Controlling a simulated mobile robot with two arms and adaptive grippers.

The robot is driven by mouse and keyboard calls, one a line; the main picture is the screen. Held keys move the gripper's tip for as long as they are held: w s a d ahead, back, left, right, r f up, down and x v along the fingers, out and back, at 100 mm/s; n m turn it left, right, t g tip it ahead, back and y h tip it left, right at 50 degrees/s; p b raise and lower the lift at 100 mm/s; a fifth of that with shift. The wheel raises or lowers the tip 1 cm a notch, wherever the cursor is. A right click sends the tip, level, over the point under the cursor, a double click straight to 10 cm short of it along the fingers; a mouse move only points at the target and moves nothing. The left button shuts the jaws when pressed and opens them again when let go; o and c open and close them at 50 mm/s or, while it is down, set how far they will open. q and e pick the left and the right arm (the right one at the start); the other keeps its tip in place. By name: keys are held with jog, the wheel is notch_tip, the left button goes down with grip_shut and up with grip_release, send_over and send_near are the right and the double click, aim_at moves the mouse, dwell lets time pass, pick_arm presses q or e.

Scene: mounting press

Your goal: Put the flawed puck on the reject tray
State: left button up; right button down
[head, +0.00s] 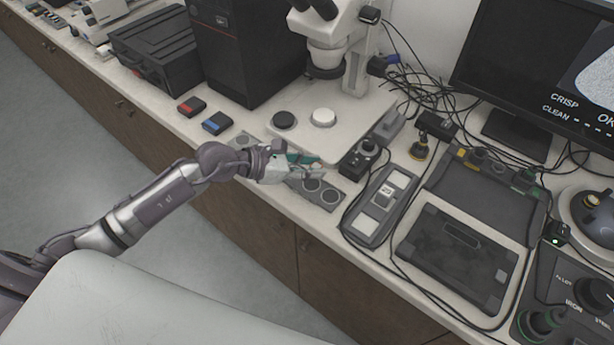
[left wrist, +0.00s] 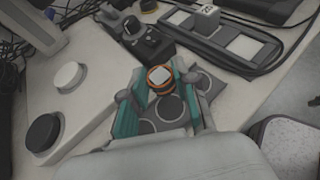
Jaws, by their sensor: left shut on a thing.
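My left gripper (head: 292,166) reaches in over the bench's front edge and points right. In the left wrist view its teal fingers (left wrist: 160,98) are shut on a small puck (left wrist: 160,77) with an orange rim and a pale square top. A grey tray (head: 333,204) with round recesses lies below and beside the fingertips, partly hidden by the gripper. A further grey piece (head: 243,141) shows left of the gripper, behind the wrist. I cannot tell which is the reject tray, nor see any flaw on the puck. My right gripper is not in view.
A microscope (head: 328,50) stands behind, with a black disc (head: 284,120) and a white disc (head: 323,117) on its base. Red (head: 191,106) and blue (head: 217,122) boxes lie left. A control box (head: 362,158) and a long grey fixture (head: 382,205) stand right, among cables.

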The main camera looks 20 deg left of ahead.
aim_at(307, 186)
pick_arm(q)
jog(key=shift+s+a+f, duration=0.1)
jog(key=shift+a+f, duration=0.35)
jog(key=shift+f, duration=0.05)
notch_tip(307, 186, down, 4)
jog(key=shift+r, duration=0.15)
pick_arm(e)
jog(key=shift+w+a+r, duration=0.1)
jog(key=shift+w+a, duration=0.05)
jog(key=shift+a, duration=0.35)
pick_arm(q)
jog(key=shift+f, duration=0.2)
jog(key=o, duration=0.9)
jog(key=shift+r, duration=0.1)
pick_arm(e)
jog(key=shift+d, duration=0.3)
